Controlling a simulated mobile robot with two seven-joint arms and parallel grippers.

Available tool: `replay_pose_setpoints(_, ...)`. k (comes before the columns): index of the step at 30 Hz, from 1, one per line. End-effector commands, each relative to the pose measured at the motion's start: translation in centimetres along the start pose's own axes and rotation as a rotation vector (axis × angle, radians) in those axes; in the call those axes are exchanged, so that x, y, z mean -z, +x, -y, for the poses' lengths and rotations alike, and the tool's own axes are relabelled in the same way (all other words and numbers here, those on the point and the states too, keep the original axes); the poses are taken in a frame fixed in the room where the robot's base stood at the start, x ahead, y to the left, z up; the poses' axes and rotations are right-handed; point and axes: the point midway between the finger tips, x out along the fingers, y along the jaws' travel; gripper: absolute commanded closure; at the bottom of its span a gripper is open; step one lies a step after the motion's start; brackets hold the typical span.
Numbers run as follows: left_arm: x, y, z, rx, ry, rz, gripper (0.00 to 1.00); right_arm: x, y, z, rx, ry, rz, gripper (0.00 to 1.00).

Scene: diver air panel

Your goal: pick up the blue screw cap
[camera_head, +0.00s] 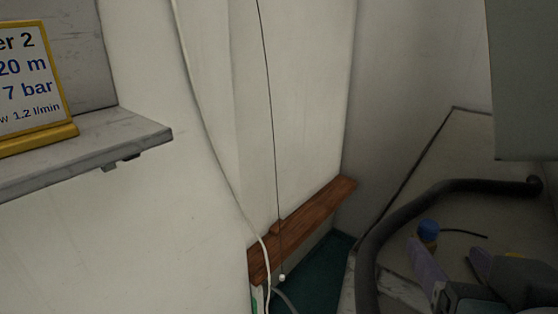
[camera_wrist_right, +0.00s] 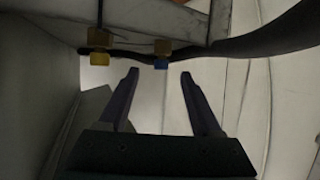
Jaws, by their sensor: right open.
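The blue screw cap (camera_head: 428,230) shows at the lower right of the head view, just beyond my right gripper (camera_head: 447,246). In the right wrist view the blue cap (camera_wrist_right: 161,64) sits on a brass-coloured fitting (camera_wrist_right: 162,47), partly in shade. There my right gripper (camera_wrist_right: 159,75) is open, with its two purple fingers apart. The cap appears between the fingertips in the picture, a little past them. Nothing is between the fingers, and whether they touch the cap cannot be told. My left gripper is in neither view.
A yellow cap (camera_wrist_right: 99,58) on a similar fitting is left of the blue one. A thick black hose (camera_head: 372,250) curves close by. A wooden ledge (camera_head: 310,226), a grey shelf (camera_head: 100,148) and a yellow-framed sign (camera_head: 38,135) are further left.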

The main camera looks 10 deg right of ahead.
Motion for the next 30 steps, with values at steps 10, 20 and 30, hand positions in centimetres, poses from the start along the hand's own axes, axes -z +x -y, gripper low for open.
replay_pose_setpoints(10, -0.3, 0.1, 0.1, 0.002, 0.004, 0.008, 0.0, 0.5, 4.0, 0.1, -0.002, -0.001, -0.003, 0.34)
replay_pose_setpoints(20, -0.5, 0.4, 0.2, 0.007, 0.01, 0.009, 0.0, 0.7, 8.0, 0.2, -0.001, -0.001, 0.002, 0.34)
replay_pose_setpoints(30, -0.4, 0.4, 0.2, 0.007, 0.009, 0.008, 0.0, 0.7, 8.0, 0.3, -0.001, 0.0, 0.003, 0.49)
